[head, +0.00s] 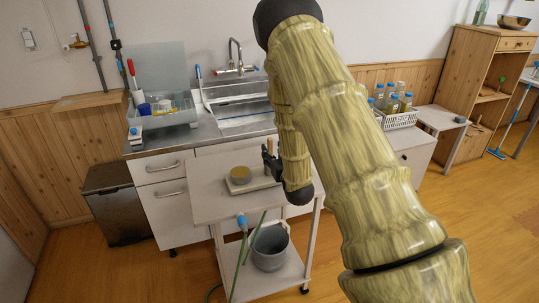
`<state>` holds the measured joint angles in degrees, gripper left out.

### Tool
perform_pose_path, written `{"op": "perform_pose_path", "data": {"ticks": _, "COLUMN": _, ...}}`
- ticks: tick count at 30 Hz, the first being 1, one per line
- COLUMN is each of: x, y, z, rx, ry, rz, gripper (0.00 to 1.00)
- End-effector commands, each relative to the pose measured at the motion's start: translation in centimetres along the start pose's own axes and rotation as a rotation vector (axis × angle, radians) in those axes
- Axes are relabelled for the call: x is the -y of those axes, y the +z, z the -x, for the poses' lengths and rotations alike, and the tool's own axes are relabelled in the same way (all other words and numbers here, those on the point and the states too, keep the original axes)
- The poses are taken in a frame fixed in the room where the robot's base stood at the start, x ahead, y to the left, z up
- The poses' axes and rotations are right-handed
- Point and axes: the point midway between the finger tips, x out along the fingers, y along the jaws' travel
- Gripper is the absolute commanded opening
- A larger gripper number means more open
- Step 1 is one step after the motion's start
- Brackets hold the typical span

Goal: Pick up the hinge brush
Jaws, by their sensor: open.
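I cannot pick out the hinge brush with certainty. A small brown upright piece (270,146) shows just above my gripper and may be its handle; whether the two touch is not clear. My gripper (268,160) is dark and open, over the right part of a pale board (240,188) on the white trolley's top (207,208). A round tin with a yellowish top (240,175) stands on the board, left of my gripper. My arm hides what lies to the right of the gripper.
A grey bucket (270,250) stands on the trolley's lower shelf. Green rods with a blue end (242,222) lean at its front. Behind are a sink (240,110), a clear tub of tools (165,115) and a white basket of bottles (402,120). A dark bin (115,205) stands left.

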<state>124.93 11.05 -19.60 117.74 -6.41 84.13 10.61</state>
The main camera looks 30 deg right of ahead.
Motion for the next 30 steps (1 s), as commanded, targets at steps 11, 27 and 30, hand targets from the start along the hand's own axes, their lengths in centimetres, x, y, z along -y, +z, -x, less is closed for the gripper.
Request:
{"op": "perform_pose_path", "data": {"ticks": 11, "x": -0.4, "y": -0.1, "z": -4.1, "rx": -0.001, "ry": -0.004, "rz": 0.001, "gripper": 0.45}}
{"op": "perform_pose_path", "data": {"ticks": 27, "x": -0.4, "y": 0.1, "z": -5.4, "rx": 0.000, "ry": -0.003, "rz": 0.000, "gripper": 0.23}}
{"op": "perform_pose_path", "data": {"ticks": 30, "x": -0.4, "y": 0.1, "z": -5.4, "rx": 0.000, "ry": -0.003, "rz": 0.000, "gripper": 0.05}}
